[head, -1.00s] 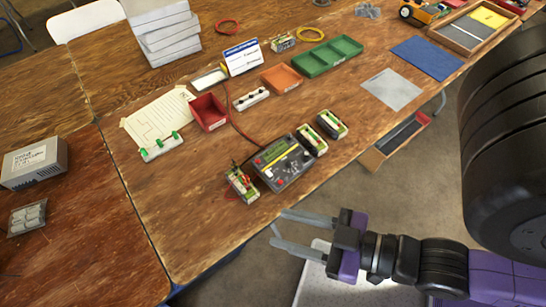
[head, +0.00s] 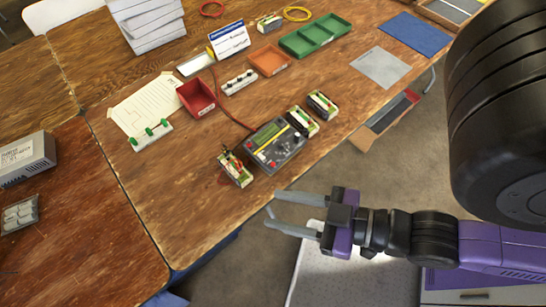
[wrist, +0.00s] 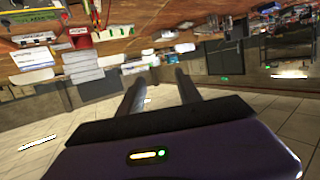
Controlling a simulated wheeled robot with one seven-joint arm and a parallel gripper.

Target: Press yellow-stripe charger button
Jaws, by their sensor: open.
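The charger (head: 275,145) is a dark box with a small green display, a yellow stripe and several buttons, lying on the wooden table near its front edge. A battery pack (head: 236,168) stands at its left with wires. Two more packs, (head: 302,121) and the farther pack (head: 322,104), stand at its right. My gripper (head: 270,208) is open and empty, in front of the table edge and apart from the charger. Single buttons are too small to tell apart clearly.
A red bin (head: 196,98), an orange tray (head: 270,61) and a green tray (head: 316,36) stand behind the charger. A red wire runs from behind to the charger. The table front right of the charger is bare wood.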

